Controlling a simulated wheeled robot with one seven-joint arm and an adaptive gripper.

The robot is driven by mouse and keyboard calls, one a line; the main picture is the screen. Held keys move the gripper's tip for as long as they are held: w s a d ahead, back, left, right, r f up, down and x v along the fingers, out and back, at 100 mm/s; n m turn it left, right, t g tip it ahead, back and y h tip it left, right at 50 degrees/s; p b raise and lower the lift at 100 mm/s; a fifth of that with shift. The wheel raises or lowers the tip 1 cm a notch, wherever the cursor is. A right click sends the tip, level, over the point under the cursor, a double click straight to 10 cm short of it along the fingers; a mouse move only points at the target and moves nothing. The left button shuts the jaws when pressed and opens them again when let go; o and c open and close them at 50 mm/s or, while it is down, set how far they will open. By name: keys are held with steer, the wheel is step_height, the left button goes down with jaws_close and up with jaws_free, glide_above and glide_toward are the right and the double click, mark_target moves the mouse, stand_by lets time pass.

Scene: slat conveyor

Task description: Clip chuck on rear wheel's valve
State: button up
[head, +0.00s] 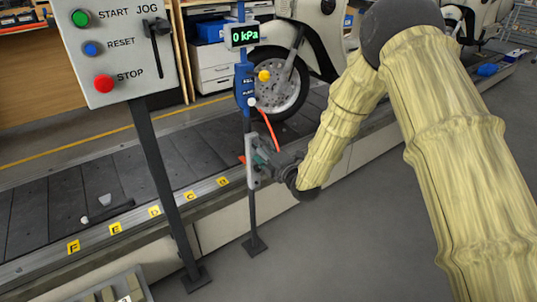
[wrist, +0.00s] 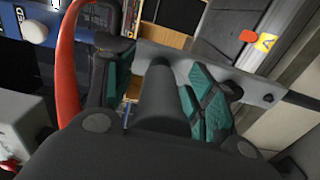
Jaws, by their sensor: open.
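My gripper (head: 264,160) is open beside the post of the inflator stand, at the conveyor's near edge. In the wrist view its teal-padded fingers (wrist: 158,85) stand on either side of a dark grey cylinder (wrist: 166,105). It may be the chuck's body; I cannot tell whether the pads touch it. A red hose (head: 270,130) hangs from the blue inflator unit (head: 245,84) down to my gripper, and loops at left in the wrist view (wrist: 67,60). A scooter wheel (head: 288,88) stands behind the stand on the conveyor. Its valve is too small to make out.
The gauge (head: 242,35) reads 0 kPa. A control box (head: 120,55) with START, RESET, STOP and a JOG lever stands at left. Yellow letter tags (head: 154,211) line the conveyor rail. A pale grey bar (wrist: 180,62) crosses behind the fingers. The floor at front right is clear.

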steer(key=shift+w+a+r, duration=0.25)
steer(key=shift+a+r, duration=0.1)
steer(key=shift+r, duration=0.15)
jaws_close()
steer(key=shift+s+d+f, duration=0.2)
steer(key=shift+s+f, duration=0.05)
steer(key=shift+s, duration=0.1)
steer(key=shift+s, duration=0.1)
steer(key=shift+s+d+r, duration=0.1)
steer(key=shift+s+d, duration=0.1)
steer(key=shift+s+d+f, duration=0.25)
steer(key=shift+s+d, duration=0.1)
steer(key=shift+d, duration=0.2)
steer(key=shift+p+v, duration=0.3)
steer(key=shift+v, duration=1.35)
